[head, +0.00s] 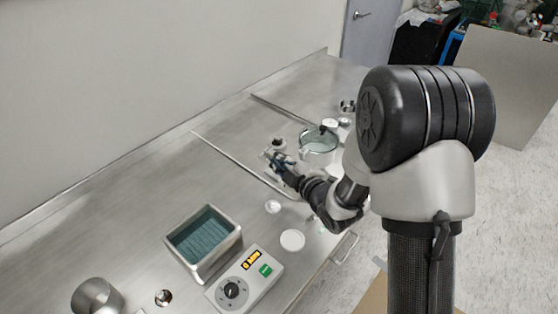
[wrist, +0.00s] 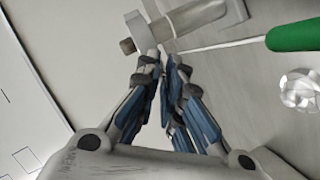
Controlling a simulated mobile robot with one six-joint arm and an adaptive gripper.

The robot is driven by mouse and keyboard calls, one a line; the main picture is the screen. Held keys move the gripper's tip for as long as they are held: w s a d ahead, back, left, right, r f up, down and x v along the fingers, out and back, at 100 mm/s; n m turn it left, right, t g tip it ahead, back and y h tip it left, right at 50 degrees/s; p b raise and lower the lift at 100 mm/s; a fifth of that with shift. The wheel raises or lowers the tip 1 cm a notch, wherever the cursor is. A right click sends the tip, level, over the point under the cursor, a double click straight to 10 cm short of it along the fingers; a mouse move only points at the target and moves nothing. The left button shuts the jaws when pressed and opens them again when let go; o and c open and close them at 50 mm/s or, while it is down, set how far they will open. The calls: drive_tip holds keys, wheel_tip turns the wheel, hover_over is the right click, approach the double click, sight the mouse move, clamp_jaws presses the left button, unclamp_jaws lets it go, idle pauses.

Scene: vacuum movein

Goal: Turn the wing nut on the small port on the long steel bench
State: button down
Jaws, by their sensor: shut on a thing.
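The long steel bench (head: 130,190) runs along the wall. On it, in the head view, the small port (head: 277,143) stands just beyond my gripper (head: 277,158). In the wrist view, the port shows as a pale metal tube (wrist: 190,20) with a brownish knob at its left end. My gripper (wrist: 166,52) has its blue-padded fingers closed together at the tube's near side. The fingertips are shut on a small part there, which I take for the wing nut; they hide most of it, so its turn angle cannot be read.
A green handle (wrist: 292,38) with a thin shaft lies right of the fingertips, near a clear fluted dish (wrist: 300,90). A glass vessel (head: 318,147) stands right of my gripper. A water bath (head: 203,240) and a control box (head: 245,280) are nearer. Bare bench lies left.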

drive_tip(key=c, duration=2.3)
unclamp_jaws()
drive_tip(key=o, duration=1.1)
drive_tip(key=shift+c, duration=0.2)
drive_tip(key=shift+s, duration=0.1)
drive_tip(key=v, duration=0.7)
drive_tip(key=shift+s+d, duration=0.15)
drive_tip(key=shift+s, duration=0.05)
